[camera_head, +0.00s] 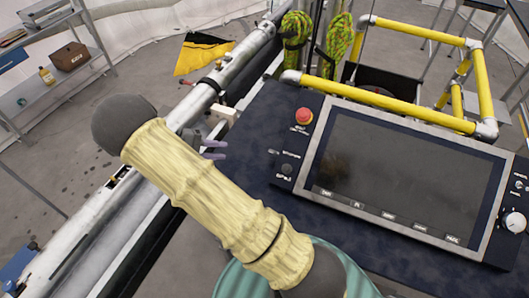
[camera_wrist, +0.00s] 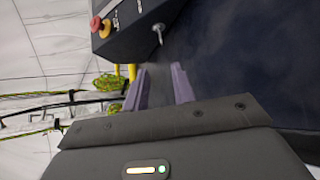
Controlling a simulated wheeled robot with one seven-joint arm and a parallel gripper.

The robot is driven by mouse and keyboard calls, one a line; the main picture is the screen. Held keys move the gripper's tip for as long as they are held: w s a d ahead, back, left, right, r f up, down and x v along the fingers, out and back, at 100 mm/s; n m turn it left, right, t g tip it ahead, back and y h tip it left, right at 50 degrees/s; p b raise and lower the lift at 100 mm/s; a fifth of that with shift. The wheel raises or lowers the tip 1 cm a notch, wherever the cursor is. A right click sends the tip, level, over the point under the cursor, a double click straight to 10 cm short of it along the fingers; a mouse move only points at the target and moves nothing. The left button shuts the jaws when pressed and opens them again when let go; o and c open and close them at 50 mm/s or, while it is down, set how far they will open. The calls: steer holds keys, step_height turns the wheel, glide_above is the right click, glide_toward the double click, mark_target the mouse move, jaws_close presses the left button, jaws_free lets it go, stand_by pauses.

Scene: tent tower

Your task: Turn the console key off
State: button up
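The console (camera_head: 245,125) is a dark slanted panel with a large screen (camera_head: 400,175). In the wrist view, a silver key (camera_wrist: 158,33) sticks out of the console face (camera_wrist: 128,35), beside a red button (camera_wrist: 96,23). In the head view, a small round switch (camera_head: 287,168) sits below the red button (camera_head: 304,116); the key's shape and angle are too small to tell there. My gripper (camera_wrist: 160,80) has its two purple fingers apart with nothing between them. The key lies beyond the fingertips, not touched. In the head view my gripper (camera_head: 208,150) is at the console's left edge.
Yellow railings (camera_head: 400,105) stand behind the console, and green-yellow rope coils (camera_head: 296,30) hang at its far left. A metal beam (camera_head: 195,100) runs along its left side. A shelf (camera_head: 55,85) stands far left.

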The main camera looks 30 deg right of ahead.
mark_target(274, 152)
steer(key=b+x, duration=0.4)
steer(key=x, duration=1.1)
steer(key=shift+d+f, duration=0.15)
steer(key=shift+s+d, duration=0.2)
steer(key=shift+d, duration=0.05)
steer(key=shift+w, duration=0.1)
steer(key=shift+d, duration=0.1)
jaws_close()
